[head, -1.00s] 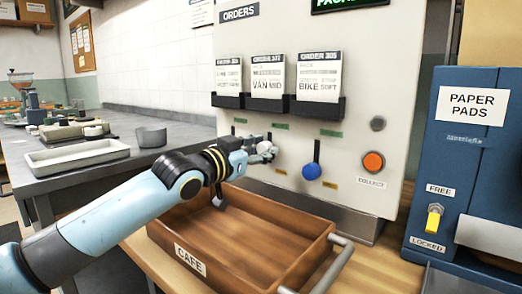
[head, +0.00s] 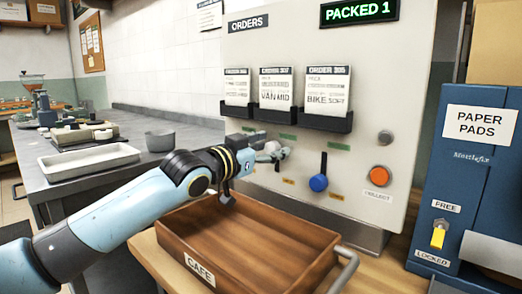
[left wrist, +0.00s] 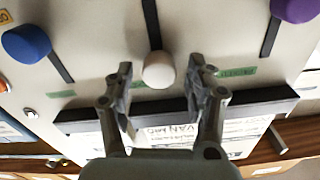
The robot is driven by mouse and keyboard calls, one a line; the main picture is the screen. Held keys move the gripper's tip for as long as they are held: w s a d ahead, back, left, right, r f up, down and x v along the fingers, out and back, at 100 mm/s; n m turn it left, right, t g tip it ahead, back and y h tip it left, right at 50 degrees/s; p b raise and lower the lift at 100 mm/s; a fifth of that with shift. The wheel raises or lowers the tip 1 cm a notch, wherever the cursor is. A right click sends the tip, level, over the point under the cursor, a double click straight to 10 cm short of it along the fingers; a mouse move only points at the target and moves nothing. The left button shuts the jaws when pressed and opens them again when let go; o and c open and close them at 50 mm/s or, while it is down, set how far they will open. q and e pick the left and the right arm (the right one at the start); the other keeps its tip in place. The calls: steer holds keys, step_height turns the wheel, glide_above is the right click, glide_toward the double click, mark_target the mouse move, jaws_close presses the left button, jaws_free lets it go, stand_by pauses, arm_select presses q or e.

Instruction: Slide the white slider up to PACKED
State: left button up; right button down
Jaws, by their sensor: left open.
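The white slider (left wrist: 158,70) has a round knob and sits at the green-label end of its dark slot, the upper end on the board. The rest of the slot runs clear below it on the board. My left gripper (head: 270,152) is at the order board, and its open fingers (left wrist: 161,75) stand on either side of the white knob, with gaps showing. In the head view the gripper mostly hides this knob. The display (head: 359,11) reads PACKED 1 in green. My right gripper is not in view.
The blue slider (head: 318,183) sits low in its slot to the right, and a purple slider (left wrist: 295,8) shows in the wrist view. The ticket rack (head: 290,119) juts out above the gripper. A wooden CAFE tray (head: 190,268) lies below. An orange button (head: 379,176) is farther right.

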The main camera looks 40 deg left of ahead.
arm_select(q)
steer(key=s, duration=1.1)
steer(key=shift+s+a, duration=0.4)
steer(key=shift+a, duration=0.05)
steer(key=shift+s, duration=0.15)
